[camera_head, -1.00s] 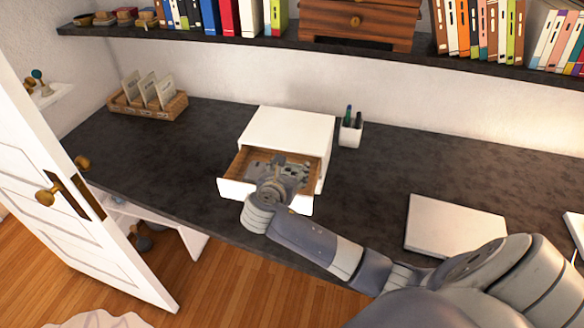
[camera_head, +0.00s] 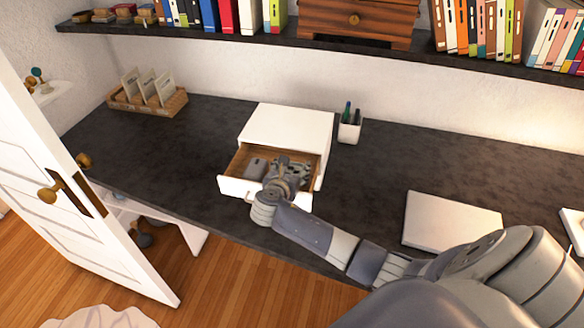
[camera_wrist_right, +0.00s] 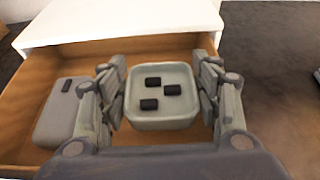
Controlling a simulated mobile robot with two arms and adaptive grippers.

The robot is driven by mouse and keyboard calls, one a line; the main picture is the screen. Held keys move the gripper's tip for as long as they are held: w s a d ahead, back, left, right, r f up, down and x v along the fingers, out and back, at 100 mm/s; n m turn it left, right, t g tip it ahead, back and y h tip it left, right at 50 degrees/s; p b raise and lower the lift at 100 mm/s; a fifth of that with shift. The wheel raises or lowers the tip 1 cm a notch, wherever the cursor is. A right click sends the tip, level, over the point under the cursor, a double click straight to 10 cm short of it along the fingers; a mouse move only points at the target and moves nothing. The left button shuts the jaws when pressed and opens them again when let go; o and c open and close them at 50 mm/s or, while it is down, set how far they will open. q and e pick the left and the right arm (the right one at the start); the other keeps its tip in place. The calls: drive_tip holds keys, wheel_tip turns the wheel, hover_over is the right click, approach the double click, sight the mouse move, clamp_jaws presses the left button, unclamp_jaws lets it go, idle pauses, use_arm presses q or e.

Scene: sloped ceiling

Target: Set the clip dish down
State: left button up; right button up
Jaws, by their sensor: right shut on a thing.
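The clip dish (camera_wrist_right: 162,118) is a small square grey-green dish with a few black clips in it. In the right wrist view it sits between the two fingers of my right gripper (camera_wrist_right: 163,95), which is shut on it. In the head view the right gripper (camera_head: 285,170) is over the open drawer (camera_head: 237,187) of a white drawer box (camera_head: 288,127) and mostly covers the dish. Whether the dish touches the drawer floor I cannot tell. My left gripper is not in view.
A grey box-like item (camera_wrist_right: 62,110) lies in the drawer's left part, also visible in the head view (camera_head: 256,168). A pen cup (camera_head: 349,131) stands right of the drawer box. A wooden card tray (camera_head: 148,102) is at the back left. The dark desk (camera_head: 190,150) is bare left of the drawer.

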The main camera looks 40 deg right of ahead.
drive_tip(key=shift+f, duration=0.4)
drive_tip(key=o, duration=0.8)
drive_tip(key=shift+r, duration=0.3)
drive_tip(key=shift+s+a+r, duration=0.1)
drive_tip(key=shift+a+r, duration=0.1)
drive_tip(key=shift+r, duration=0.15)
drive_tip(key=b+v, duration=0.1)
drive_tip(key=v, duration=1)
drive_tip(key=shift+s+a+r, duration=0.15)
drive_tip(key=shift+s+r, duration=0.05)
